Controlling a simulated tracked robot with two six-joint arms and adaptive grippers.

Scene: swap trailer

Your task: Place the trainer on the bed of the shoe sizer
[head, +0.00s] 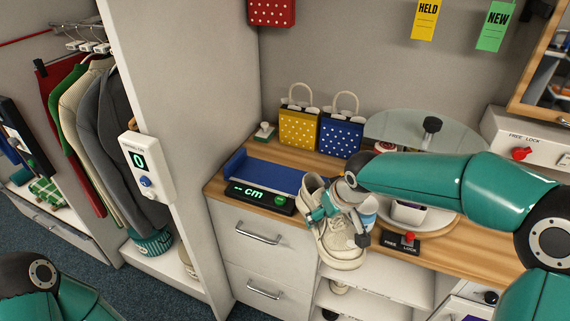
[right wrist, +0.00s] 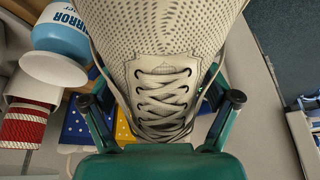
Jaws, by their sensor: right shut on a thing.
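My right gripper (head: 340,208) is shut on a cream trainer (head: 343,246) and holds it in the air in front of the counter's front edge. In the right wrist view the laced trainer (right wrist: 165,95) sits between the fingers of the gripper (right wrist: 160,110). The shoe sizer (head: 262,181) lies on the counter with a bare blue bed and a green display reading "-- cm" (head: 250,192). The trainer is to the right of the sizer, and apart from its bed as far as I can see. My left gripper is out of view; only part of my left arm shows.
Yellow (head: 299,127) and blue (head: 340,136) dotted bags stand behind the sizer. A round turntable (head: 448,215) with items is to the right, partly hidden by my right arm. A tall white partition (head: 185,120) stands left of the counter. The open shelf (head: 365,290) is below.

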